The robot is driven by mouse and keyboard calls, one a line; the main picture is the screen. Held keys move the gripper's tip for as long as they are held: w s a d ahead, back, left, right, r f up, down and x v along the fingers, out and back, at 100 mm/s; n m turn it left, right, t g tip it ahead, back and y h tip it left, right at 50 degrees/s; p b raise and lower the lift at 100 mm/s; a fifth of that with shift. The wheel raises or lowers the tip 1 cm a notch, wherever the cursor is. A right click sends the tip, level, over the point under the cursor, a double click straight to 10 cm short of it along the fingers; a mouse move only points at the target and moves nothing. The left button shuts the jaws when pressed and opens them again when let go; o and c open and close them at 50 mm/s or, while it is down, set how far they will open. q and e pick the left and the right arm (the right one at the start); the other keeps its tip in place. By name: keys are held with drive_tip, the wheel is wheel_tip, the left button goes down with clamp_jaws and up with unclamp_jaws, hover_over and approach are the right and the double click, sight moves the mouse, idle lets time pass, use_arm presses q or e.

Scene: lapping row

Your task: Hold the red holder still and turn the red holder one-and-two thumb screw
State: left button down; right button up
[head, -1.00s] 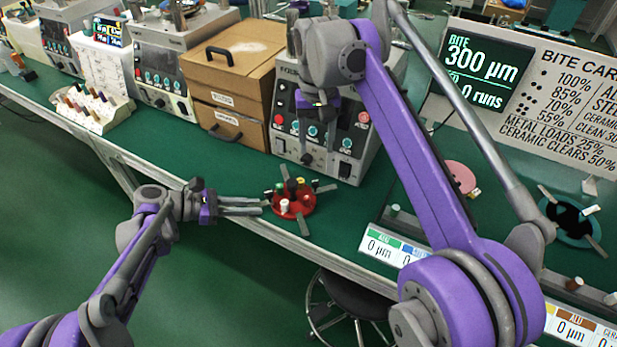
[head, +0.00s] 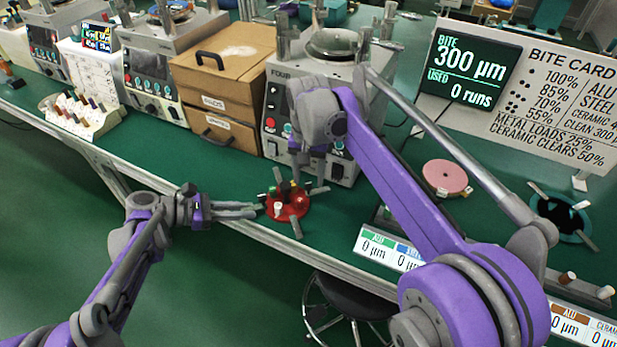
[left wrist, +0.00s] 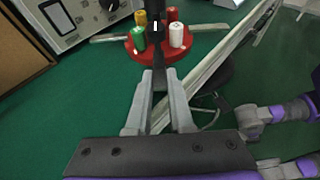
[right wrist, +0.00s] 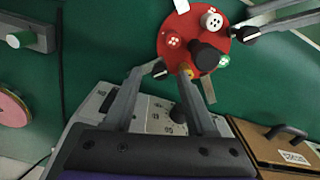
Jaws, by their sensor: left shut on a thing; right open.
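The red holder (head: 290,208) sits on the green bench near its front edge. It is a round red disc with coloured pegs, a dark central knob (right wrist: 204,56) and flat metal arms sticking out. My left gripper (head: 256,210) is shut at the holder's rim on its left side; the left wrist view shows its fingers closed by a black part of the holder. My right gripper (right wrist: 161,72) is open over the holder. A small black thumb screw with a white mark (right wrist: 160,69) shows between its fingertips, and a yellow peg is beside one fingertip. Contact there is unclear.
A grey lapping machine (head: 312,85) stands just behind the holder, with cardboard boxes (head: 225,75) to its left. A pink disc (head: 445,177) and a teal ring (head: 562,217) lie to the right. A stool (head: 345,305) is under the bench edge.

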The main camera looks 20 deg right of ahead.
drive_tip(key=shift+f, duration=0.5)
clamp_jaws()
